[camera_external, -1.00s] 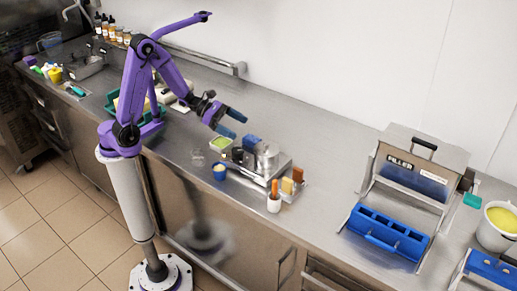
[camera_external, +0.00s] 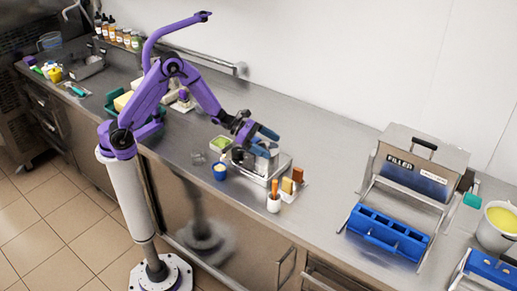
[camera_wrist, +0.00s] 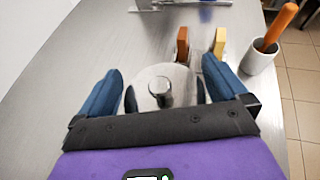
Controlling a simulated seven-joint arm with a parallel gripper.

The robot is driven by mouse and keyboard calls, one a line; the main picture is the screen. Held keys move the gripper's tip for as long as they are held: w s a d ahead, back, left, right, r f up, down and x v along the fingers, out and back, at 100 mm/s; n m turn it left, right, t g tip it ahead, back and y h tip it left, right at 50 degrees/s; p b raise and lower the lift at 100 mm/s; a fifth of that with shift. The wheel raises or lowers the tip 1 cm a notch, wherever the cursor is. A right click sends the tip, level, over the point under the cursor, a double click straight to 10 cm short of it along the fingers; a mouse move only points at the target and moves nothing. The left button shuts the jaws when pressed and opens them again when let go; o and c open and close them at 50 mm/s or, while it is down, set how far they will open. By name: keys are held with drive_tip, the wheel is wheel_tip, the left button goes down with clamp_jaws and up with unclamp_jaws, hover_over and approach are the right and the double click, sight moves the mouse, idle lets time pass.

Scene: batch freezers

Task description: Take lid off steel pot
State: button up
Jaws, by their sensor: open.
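The steel pot (camera_external: 262,164) stands on a metal tray (camera_external: 284,163) on the counter, partly hidden behind my gripper in the external view. In the wrist view its round lid (camera_wrist: 178,78) with an upright knob (camera_wrist: 160,91) lies between my fingers. My gripper (camera_external: 268,142) is open, with its blue fingers spread; it also shows in the wrist view (camera_wrist: 160,82), one finger on either side of the lid. I see no contact between the fingers and the knob. The lid sits on the pot.
A blue cup (camera_external: 220,172) and green-filled container (camera_external: 220,144) are to the left. Counter toward the blue mould (camera_external: 386,235) is clear.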

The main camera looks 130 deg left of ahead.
drive_tip(key=shift+x, duration=0.8)
drive_tip(key=shift+c, duration=0.3)
